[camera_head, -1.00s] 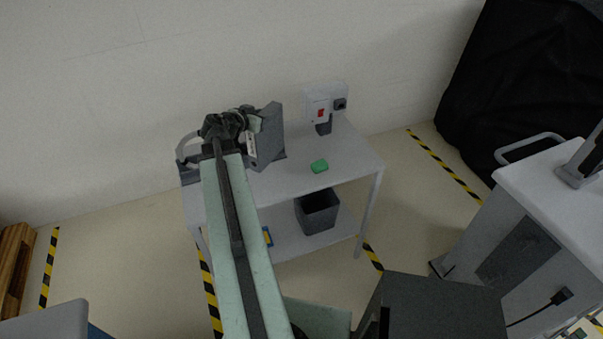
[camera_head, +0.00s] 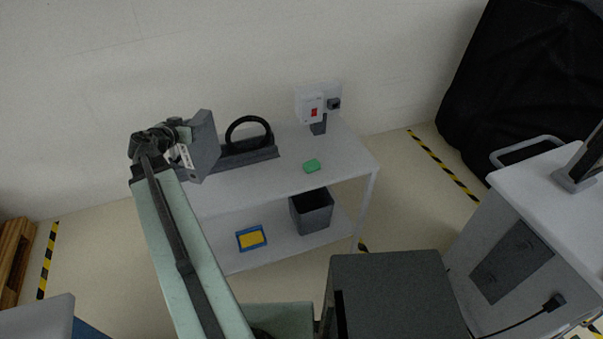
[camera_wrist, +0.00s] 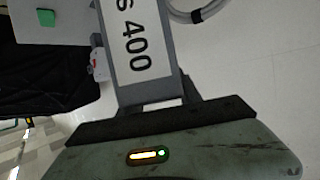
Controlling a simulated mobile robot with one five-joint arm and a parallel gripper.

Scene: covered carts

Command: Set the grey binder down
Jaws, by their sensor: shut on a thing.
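A grey rack (camera_head: 250,158) with a black ring (camera_head: 248,122) stands just right of the binder. A green block (camera_head: 312,166) and a switch box (camera_head: 310,106) are further right. The lower shelf holds a dark bin (camera_head: 312,212) and a blue-yellow tray (camera_head: 251,238).

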